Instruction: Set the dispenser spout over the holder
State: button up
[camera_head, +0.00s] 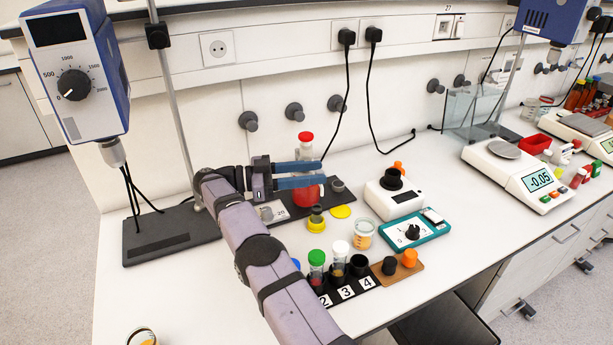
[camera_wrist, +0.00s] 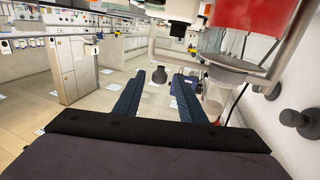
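The dispenser (camera_head: 309,197) is a red bottle with a red-and-white top, standing upright on a dark mat. In the wrist view, which is upside down, its red body (camera_wrist: 245,25) fills the upper right. My gripper (camera_head: 324,176) has two blue fingers level with the bottle's upper part, spread apart with a gap between them in the wrist view (camera_wrist: 170,80). The fingers partly hide the bottle; I see no grip, and cannot tell whether they touch it. A small dark tube in a yellow-based holder (camera_head: 317,225) stands in front. The spout's direction is unclear.
A grey cylinder (camera_head: 337,186) stands on the mat beside the bottle. A yellow disc (camera_head: 340,211), a cup (camera_head: 363,233) and a numbered tube rack (camera_head: 345,292) lie nearby. A stirrer stand (camera_head: 165,235) is left; a white device (camera_head: 393,197) is right.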

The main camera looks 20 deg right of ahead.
jog(key=shift+a, duration=0.55)
